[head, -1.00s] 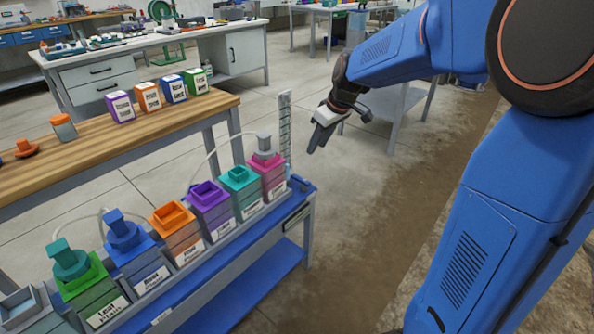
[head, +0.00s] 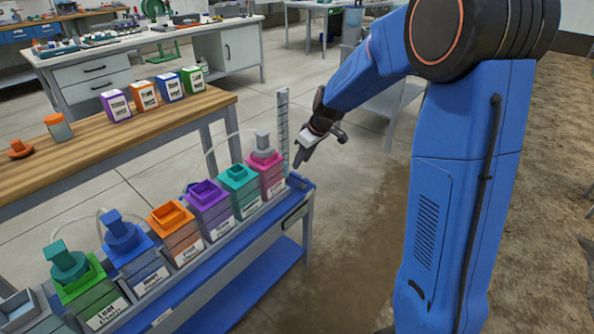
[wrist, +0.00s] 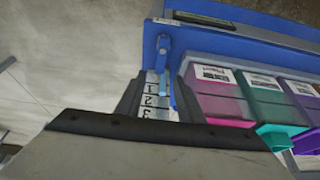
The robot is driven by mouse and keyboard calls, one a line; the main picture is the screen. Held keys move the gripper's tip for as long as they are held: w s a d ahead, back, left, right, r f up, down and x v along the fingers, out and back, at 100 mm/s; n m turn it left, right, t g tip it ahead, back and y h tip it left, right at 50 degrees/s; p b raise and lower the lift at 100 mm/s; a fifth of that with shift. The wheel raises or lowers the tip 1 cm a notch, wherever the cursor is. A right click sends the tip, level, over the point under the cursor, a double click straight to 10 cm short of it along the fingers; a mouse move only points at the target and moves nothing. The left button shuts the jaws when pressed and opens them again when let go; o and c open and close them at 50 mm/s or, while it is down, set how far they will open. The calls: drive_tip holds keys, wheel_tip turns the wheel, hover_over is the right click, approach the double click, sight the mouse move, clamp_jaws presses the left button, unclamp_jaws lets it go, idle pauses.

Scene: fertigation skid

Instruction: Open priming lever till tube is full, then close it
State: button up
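The clear, upright graduated tube (head: 283,125) stands at the far right end of the blue skid. Its numbered scale (wrist: 152,102) shows in the wrist view. How full it is I cannot tell. A small blue lever (wrist: 163,62) sits at the tube's base in the wrist view, its light blue arm pointing toward my gripper. Whether it is open or closed I cannot tell. My gripper (head: 302,158) is just right of the tube, pointing down. In the wrist view my gripper (wrist: 157,98) has its fingers apart, with the scale and lever seen between them, apparently touching neither.
Coloured containers stand in a row along the blue skid (head: 228,262); the pink one (head: 270,177) is closest to the tube. A wooden bench (head: 150,125) with several labelled boxes stands behind. The floor right of the skid (head: 350,230) is clear.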

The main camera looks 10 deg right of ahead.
sight(295, 174)
drive_tip(key=x, duration=0.6)
drive_tip(key=shift+w+f, duration=0.1)
drive_tip(key=shift+f, duration=0.25)
clamp_jaws()
